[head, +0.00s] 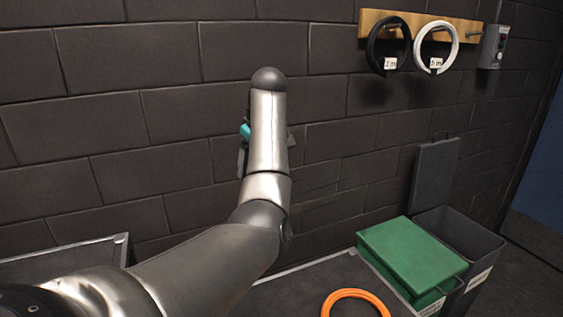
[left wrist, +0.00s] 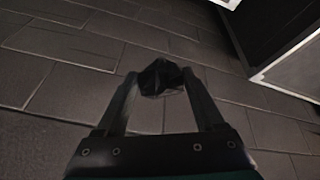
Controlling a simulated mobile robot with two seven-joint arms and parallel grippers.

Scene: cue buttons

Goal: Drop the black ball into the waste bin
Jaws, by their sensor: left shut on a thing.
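My left gripper (left wrist: 160,82) shows in the left wrist view, its two dark fingers closed on the black ball (left wrist: 160,76), which looks faceted or crumpled. In the head view my left arm is raised in front of the brick wall, and its wrist hides most of the gripper and the ball. A dark grey bin (head: 486,244) stands at the lower right of the head view, with its lid (head: 434,175) standing up behind it. It is well to the right of and below the gripper. My right gripper is not in view.
A green lidded box (head: 410,254) stands directly beside the bin. An orange ring (head: 357,293) lies on a dark metal-edged surface (head: 300,285). Black (head: 390,45) and white (head: 437,45) coils hang from a wooden wall rack (head: 400,14). Another metal-edged surface (head: 80,255) is at left.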

